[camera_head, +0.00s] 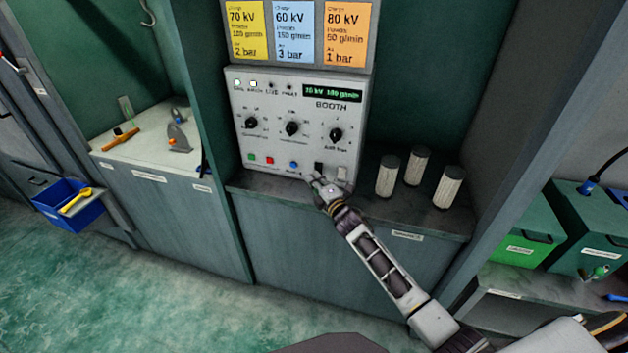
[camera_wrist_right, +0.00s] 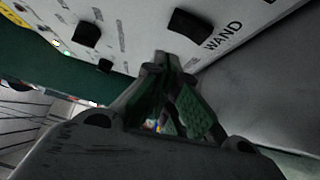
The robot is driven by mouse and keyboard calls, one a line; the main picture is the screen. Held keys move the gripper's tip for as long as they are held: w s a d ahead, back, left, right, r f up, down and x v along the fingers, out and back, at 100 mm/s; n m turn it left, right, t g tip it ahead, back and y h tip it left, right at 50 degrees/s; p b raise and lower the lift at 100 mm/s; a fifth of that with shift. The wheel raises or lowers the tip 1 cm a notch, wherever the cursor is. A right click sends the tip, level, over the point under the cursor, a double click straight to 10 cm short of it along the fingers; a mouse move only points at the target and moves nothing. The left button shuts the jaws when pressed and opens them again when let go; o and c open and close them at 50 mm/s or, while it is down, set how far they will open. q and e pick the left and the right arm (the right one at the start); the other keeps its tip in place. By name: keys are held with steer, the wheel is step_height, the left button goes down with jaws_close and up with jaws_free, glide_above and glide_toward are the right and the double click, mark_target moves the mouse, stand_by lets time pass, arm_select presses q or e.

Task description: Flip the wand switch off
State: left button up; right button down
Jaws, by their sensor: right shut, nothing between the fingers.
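A grey booth control panel (camera_head: 298,125) stands at the back of the bench. Near its lower right edge are a dark switch (camera_head: 319,168) and a pale switch (camera_head: 342,173). In the right wrist view, a black switch (camera_wrist_right: 190,24) sits beside the printed word WAND. I cannot tell whether it is up or down. My right gripper (camera_head: 318,181) is shut and empty, just below the dark switch in the head view. In the right wrist view its fingertips (camera_wrist_right: 168,63) are close to the panel, below the WAND switch; contact cannot be made out. My left gripper is out of view.
The panel also carries three black knobs (camera_head: 291,129), coloured buttons (camera_head: 269,160) and a lit display (camera_head: 333,92). Several pale cylinders (camera_head: 387,176) stand on the bench right of the gripper. Coloured charge cards (camera_head: 293,33) hang above. Green boxes (camera_head: 526,233) sit at right.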

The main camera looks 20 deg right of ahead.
steer(key=shift+s, duration=0.25)
steer(key=shift+d, duration=0.1)
steer(key=shift+s+d+f, duration=0.1)
steer(key=shift+s+d, duration=0.05)
steer(key=shift+s, duration=0.65)
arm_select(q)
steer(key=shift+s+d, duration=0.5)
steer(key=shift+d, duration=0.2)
arm_select(e)
steer(key=v, duration=0.7)
steer(key=shift+s+r, duration=0.35)
steer(key=shift+r, duration=0.25)
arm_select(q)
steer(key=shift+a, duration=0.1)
arm_select(e)
steer(key=shift+d, duration=0.1)
